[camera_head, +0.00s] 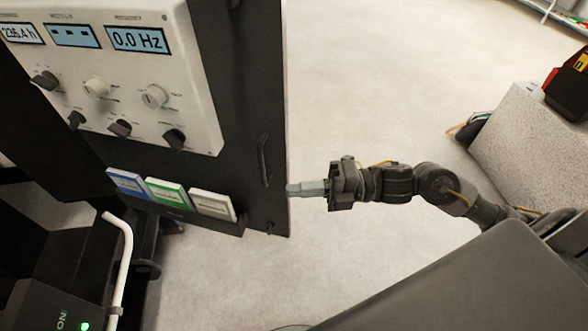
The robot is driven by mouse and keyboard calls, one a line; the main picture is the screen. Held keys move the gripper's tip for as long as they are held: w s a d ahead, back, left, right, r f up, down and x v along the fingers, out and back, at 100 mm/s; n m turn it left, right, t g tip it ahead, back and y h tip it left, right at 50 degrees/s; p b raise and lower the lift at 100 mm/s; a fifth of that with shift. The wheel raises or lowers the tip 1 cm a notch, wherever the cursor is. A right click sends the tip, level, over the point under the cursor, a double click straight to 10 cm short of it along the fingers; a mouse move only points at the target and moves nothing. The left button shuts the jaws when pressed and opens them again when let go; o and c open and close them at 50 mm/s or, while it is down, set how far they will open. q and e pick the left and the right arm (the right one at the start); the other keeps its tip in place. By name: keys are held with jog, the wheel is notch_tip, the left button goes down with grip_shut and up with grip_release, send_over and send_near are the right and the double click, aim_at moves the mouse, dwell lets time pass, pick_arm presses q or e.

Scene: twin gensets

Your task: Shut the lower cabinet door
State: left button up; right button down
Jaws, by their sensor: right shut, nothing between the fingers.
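A dark cabinet door (246,85) stands upright at the left of the head view, with a black vertical handle (264,160) near its free right edge. A white control panel and a rack of cards are on its face. My right gripper (293,190) is shut and empty. Its fingertips point left and reach the door's right edge, just below and right of the handle. I cannot tell whether they touch the door. My left gripper is not in view.
The control panel (175,66) has lit displays and several knobs. The card rack (172,209) holds blue, green and white cards. A white curved tube (121,262) rises at lower left. A speckled block (530,150) stands at right. Pale floor is clear beyond the door.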

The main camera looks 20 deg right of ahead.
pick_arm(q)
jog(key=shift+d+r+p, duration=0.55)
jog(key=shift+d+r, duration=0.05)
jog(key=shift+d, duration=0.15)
pick_arm(e)
jog(key=shift+w+d, duration=0.15)
jog(key=shift+w, duration=1.85)
